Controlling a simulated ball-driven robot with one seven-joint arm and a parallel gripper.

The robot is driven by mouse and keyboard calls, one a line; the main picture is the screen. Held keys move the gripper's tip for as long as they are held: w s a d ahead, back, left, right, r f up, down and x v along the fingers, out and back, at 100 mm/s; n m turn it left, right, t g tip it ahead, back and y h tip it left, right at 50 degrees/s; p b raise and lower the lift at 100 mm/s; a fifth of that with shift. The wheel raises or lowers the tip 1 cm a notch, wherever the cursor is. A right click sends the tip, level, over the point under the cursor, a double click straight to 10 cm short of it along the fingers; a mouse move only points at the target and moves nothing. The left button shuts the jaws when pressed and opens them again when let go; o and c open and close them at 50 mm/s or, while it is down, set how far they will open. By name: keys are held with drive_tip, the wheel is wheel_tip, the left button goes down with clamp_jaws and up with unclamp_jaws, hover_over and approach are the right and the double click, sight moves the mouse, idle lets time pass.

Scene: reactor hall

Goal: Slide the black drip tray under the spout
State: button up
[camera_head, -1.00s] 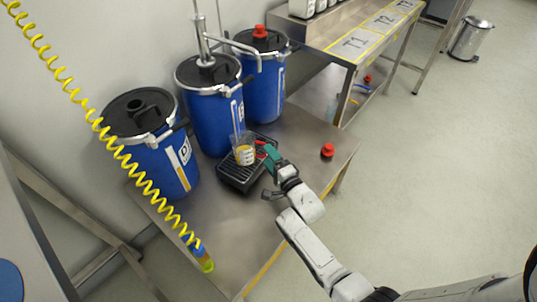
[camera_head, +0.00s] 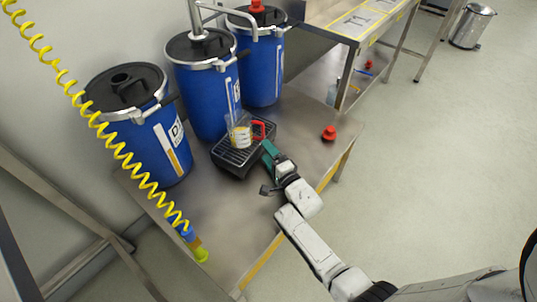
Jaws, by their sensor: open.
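The black drip tray (camera_head: 232,157) lies on the steel bench in front of the middle blue barrel, its slatted top showing. A clear beaker (camera_head: 240,136) with a yellow and white marking and a red handle (camera_head: 259,130) stands on it. The metal spout (camera_head: 255,32) reaches right from the pump on the middle barrel and bends down at its end, higher than the tray. My gripper (camera_head: 268,152) has green fingers and is open at the tray's right side. It looks close to the tray and the beaker's handle; I cannot tell whether it touches either.
Blue barrels (camera_head: 165,150) stand along the back of the bench (camera_head: 215,220). A red knob-like object (camera_head: 329,133) sits near the right edge. A yellow coiled hose (camera_head: 120,150) hangs at the left. The bench front is clear. A second table (camera_head: 345,35) stands behind.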

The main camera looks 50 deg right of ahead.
sight(262, 149)
drive_tip(key=b+x, duration=0.2)
drive_tip(key=f+b+x, duration=0.1)
drive_tip(key=b+x, duration=0.2)
drive_tip(key=shift+w+d+f+b, duration=0.1)
drive_tip(key=shift+w+f+b, duration=0.05)
drive_tip(key=shift+w+b, duration=0.15)
drive_tip(key=shift+r+b+x, duration=0.2)
drive_tip(key=shift+b+x, duration=0.45)
drive_tip(key=shift+x, duration=0.35)
drive_tip(key=shift+c, duration=0.2)
drive_tip(key=c, duration=1.1)
